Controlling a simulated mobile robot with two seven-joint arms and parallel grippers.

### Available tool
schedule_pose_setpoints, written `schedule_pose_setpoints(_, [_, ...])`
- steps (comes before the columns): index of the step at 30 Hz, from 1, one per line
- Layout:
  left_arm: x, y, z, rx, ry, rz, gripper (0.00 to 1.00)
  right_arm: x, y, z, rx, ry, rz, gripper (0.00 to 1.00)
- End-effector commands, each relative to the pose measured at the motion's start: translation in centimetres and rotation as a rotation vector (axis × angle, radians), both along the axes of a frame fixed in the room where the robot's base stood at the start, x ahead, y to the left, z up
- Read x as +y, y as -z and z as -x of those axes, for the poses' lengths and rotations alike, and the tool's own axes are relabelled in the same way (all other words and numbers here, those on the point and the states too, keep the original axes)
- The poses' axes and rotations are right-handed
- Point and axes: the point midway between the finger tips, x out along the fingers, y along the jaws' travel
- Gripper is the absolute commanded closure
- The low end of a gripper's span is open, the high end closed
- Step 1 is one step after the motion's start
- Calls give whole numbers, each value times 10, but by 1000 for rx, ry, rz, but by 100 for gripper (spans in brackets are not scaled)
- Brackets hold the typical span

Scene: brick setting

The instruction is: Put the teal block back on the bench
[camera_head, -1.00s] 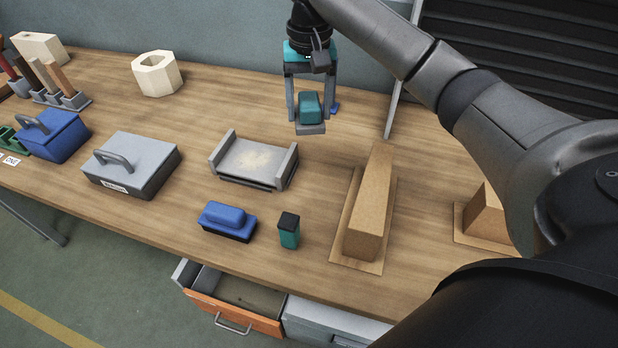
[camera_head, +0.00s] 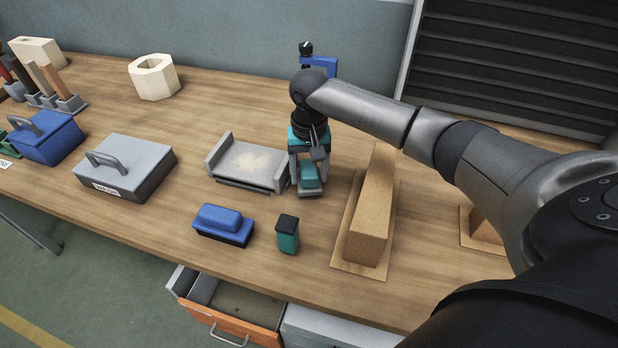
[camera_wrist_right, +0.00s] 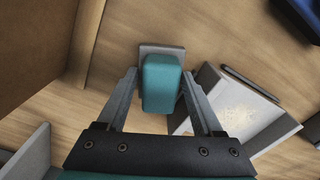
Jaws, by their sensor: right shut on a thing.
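The teal block (camera_head: 309,174) has a grey slab at its lower end. My right gripper (camera_head: 309,184) is shut on it and holds it low over the wooden bench (camera_head: 215,105), between the grey tray and the long brown block. I cannot tell whether it touches the bench. In the right wrist view the teal block (camera_wrist_right: 161,83) sits between the two fingers of my right gripper (camera_wrist_right: 160,80), with the grey slab showing beyond it. My left gripper is not in view.
A grey tray (camera_head: 250,160) stands just left of the held block. A brown block (camera_head: 372,215) on a board is to the right. In front stand a blue block (camera_head: 222,222) and a small black-topped teal piece (camera_head: 288,238). An orange-fronted drawer (camera_head: 232,325) is open below.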

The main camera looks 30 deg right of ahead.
Motion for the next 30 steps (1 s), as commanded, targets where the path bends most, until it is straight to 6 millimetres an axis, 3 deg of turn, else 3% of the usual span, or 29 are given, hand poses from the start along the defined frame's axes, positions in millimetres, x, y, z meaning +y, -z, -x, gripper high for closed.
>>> schedule_pose_setpoints(3, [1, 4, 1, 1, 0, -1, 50, 0, 14, 0, 0, -1, -1, 100])
schedule_pose_setpoints(14, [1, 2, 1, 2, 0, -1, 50, 0, 16, 0, 1, 0, 0, 100])
schedule_pose_setpoints(15, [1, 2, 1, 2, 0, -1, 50, 0, 17, 0, 0, -1, 0, 29])
schedule_pose_setpoints(18, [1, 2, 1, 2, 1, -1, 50, 0, 17, 0, 0, -1, 1, 19])
schedule_pose_setpoints(26, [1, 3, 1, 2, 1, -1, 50, 0, 15, 0, -1, -1, 0, 19])
schedule_pose_setpoints(30, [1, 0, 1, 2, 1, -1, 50, 0, 1, -1, -4, 0, 0, 19])
